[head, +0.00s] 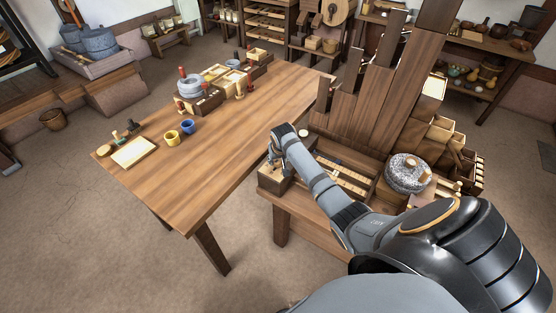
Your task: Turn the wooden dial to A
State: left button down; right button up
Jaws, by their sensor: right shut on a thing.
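My right arm reaches in from the lower right. Its gripper (272,158) points down at a small wooden box (269,182) at the near left corner of the low bench. The gripper is shut at the top of this box, where the wooden dial appears to be; the dial is mostly hidden by the fingers and wrist. The letter A and the dial's pointing direction cannot be made out. My left gripper is not in view.
A long wooden table (225,130) stands left of the bench, with a yellow mug (171,137), a blue mug (188,127) and a pale board (133,152). Upright wooden pipes (375,100) rise behind the bench. A round speckled stone (407,174) sits right of my forearm.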

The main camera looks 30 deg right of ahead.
jog(key=shift+a+r+m+g+h+p, duration=0.1)
jog(key=shift+m+g+h+p, duration=0.1)
jog(key=shift+m+p, duration=0.5)
jog(key=shift+r+m+g+h+p, duration=0.1)
jog(key=shift+m+h+p, duration=0.1)
jog(key=shift+m+p, duration=0.45)
jog(key=m+p, duration=0.1)
jog(key=m, duration=0.1)
jog(key=shift+w+f+m+g+h, duration=0.1)
jog(key=shift+w+m+g+h, duration=0.05)
jog(key=shift+m+g+h, duration=0.25)
jog(key=shift+f+m+g+h, duration=0.1)
jog(key=shift+m+g+h, duration=0.2)
jog(key=shift+m, duration=0.95)
jog(key=shift+w+m+g+h+b, duration=0.15)
jog(key=shift+m+g+b, duration=0.3)
jog(key=shift+m, duration=0.5)
jog(key=shift+s+m+g+h+b, duration=0.2)
jog(key=shift+m+b, duration=0.3)
jog(key=shift+m, duration=0.45)
jog(key=o, duration=1.2)
jog(key=shift+c, duration=0.2)
jog(key=shift+a, duration=0.1)
